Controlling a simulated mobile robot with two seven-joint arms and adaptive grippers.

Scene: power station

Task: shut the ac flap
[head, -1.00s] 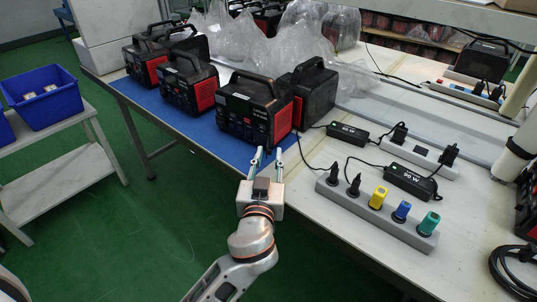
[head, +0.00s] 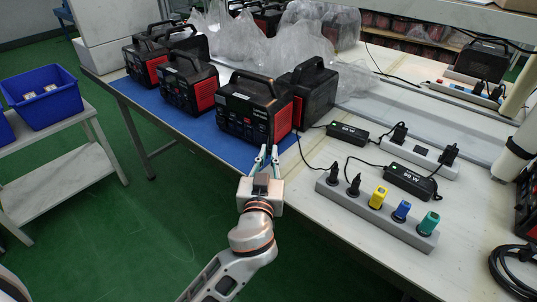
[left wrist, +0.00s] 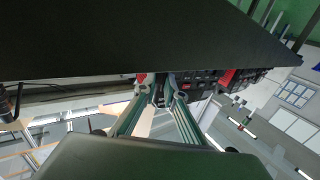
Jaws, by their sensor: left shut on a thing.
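The nearest power station (head: 247,108), black with red sides, stands at the front edge of the blue mat, its socket front facing my left arm. My left gripper (head: 268,149) is at the low right part of that front, fingertips close together. In the left wrist view the fingers (left wrist: 161,85) come together on a small dark piece at the power station's front, which looks like the ac flap (left wrist: 158,96). The fingers hide most of the flap, and its angle cannot be told. My right gripper is not in view.
More power stations (head: 188,82) stand to the left on the blue mat (head: 215,138). A grey power strip (head: 340,195) with coloured plugs, black adapters (head: 410,182) and cables lie to the right. A blue bin (head: 42,97) stands on a side shelf. Plastic bags lie behind.

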